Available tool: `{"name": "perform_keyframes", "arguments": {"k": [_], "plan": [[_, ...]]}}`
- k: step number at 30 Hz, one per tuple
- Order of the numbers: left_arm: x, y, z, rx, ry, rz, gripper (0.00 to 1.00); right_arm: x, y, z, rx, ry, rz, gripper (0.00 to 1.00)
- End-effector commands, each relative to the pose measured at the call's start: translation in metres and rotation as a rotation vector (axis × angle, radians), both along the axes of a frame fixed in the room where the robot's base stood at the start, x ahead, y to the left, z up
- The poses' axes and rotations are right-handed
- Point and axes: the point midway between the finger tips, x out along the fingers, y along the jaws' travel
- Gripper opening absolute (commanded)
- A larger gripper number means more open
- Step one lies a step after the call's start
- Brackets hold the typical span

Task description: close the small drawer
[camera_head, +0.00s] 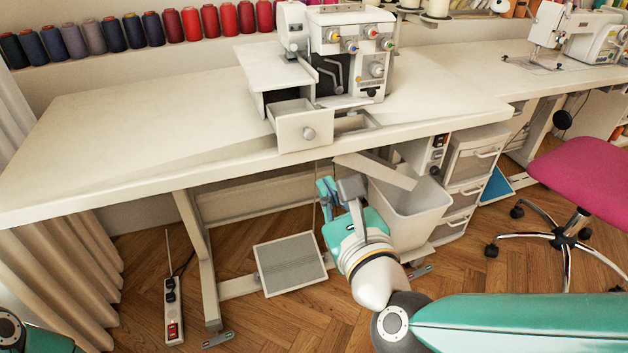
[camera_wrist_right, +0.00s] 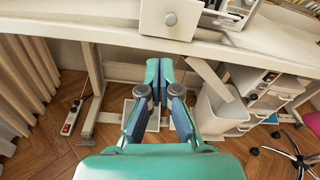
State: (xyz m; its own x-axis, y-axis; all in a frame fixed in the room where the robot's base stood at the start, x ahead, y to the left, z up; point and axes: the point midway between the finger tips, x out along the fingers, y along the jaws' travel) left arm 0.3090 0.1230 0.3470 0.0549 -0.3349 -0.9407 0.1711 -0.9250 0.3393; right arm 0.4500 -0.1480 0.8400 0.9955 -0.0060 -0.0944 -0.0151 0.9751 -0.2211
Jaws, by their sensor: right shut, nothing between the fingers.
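The small drawer (camera_head: 301,128) has a pale front with a round knob. It is pulled out from the unit beneath the overlock sewing machine (camera_head: 352,45), and its open top shows. In the right wrist view the drawer front (camera_wrist_right: 155,27) is at the top, beyond my fingertips. My right gripper (camera_head: 336,190) is below and slightly right of the drawer in the head view, in front of the table edge and apart from the drawer. Its fingers (camera_wrist_right: 160,68) are together and empty. My left gripper is not in view; only part of my left arm shows at the bottom left.
The white table (camera_head: 130,125) has a wide clear top left of the machine. A pale bin (camera_head: 410,208) and a drawer cabinet (camera_head: 475,165) stand below it on the right. A pink chair (camera_head: 590,170) is far right. A foot pedal (camera_head: 290,262) lies below the table.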

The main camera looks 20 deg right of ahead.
Motion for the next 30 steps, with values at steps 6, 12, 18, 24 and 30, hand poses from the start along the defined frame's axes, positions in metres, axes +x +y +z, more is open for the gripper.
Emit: {"name": "perform_keyframes", "arguments": {"k": [6, 12, 18, 24, 30], "plan": [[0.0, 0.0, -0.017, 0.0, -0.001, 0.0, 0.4, -0.013, -0.01, 0.008, 0.218, -0.064, -0.042, 0.0], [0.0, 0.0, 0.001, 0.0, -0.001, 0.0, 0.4, 0.004, -0.012, 0.012, 0.221, -0.062, -0.048, 0.0], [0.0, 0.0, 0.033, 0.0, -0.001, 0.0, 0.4, 0.029, -0.012, 0.013, 0.217, -0.057, -0.048, 0.0], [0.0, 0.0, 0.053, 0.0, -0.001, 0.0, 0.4, 0.062, -0.014, 0.009, 0.221, -0.057, -0.044, 0.0], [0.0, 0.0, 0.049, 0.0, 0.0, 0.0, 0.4, 0.099, -0.014, 0.004, 0.224, -0.063, -0.043, 0.0]]}}
